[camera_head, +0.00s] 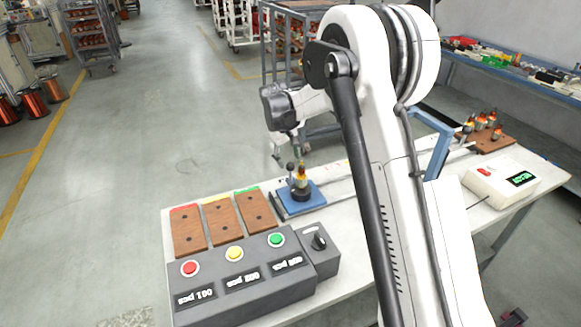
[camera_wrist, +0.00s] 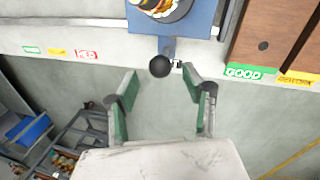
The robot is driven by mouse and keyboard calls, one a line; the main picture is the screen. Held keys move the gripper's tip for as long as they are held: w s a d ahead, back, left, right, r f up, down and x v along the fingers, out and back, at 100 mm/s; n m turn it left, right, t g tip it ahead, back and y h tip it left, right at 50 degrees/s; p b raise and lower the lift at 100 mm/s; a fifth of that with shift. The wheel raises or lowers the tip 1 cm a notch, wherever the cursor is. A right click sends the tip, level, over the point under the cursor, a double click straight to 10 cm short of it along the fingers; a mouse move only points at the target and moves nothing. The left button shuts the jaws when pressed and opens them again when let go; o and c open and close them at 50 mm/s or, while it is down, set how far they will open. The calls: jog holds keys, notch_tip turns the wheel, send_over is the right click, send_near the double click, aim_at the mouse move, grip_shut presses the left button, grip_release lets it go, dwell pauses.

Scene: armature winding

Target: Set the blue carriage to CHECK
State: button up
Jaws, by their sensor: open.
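The blue carriage (camera_head: 311,199) sits on its rail on the table, with a copper-and-black armature (camera_head: 301,185) upright on it. In the wrist view the carriage (camera_wrist: 203,18) is at the top, partly cut off. Its handle ends in a black ball knob (camera_wrist: 160,66), which points toward my gripper (camera_wrist: 160,79). My gripper is open and empty, its fingertips on either side of and slightly short of the knob; contact cannot be seen. Small green (camera_wrist: 32,49), yellow (camera_wrist: 57,51) and red (camera_wrist: 87,55) labels lie along the table edge; their words are too small to read surely.
Wooden boards with red, yellow and green ends (camera_head: 222,221) lie left of the carriage. A grey button box (camera_head: 245,283) with a rotary knob (camera_head: 319,241) stands in front. A white display box (camera_head: 502,183) and an armature rack (camera_head: 486,137) are at right.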

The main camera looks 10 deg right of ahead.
aim_at(290, 163)
jog(key=shift+w+d+f, duration=0.1)
jog(key=shift+d+f, duration=0.15)
jog(key=shift+f, duration=0.85)
jog(key=shift+w+d+f, duration=0.1)
jog(key=shift+d+f, duration=0.1)
jog(key=shift+f, duration=0.9)
grip_shut()
